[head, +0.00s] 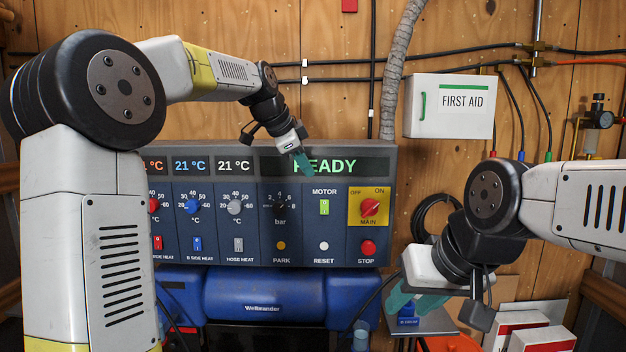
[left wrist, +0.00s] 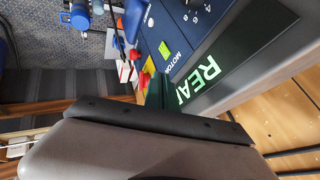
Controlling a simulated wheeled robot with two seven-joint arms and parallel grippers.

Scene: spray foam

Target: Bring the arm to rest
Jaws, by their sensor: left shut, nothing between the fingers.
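My left gripper (head: 306,166) is in front of the control panel (head: 330,225), its teal fingers shut and empty, overlapping the left part of the green READY display (head: 340,167). I cannot tell whether the fingertips touch the panel. In the left wrist view the shut teal fingers (left wrist: 166,95) show beside the READY display (left wrist: 215,75). My left arm reaches in from the left, raised and bent. My right gripper (head: 415,301) hangs at the lower right of the panel, its two teal fingers apart, with nothing seen between them.
The panel carries dials, a red main switch (head: 370,208) and a red stop button (head: 367,247). A first aid box (head: 450,106), a grey hose (head: 398,60) and cables are on the wooden wall.

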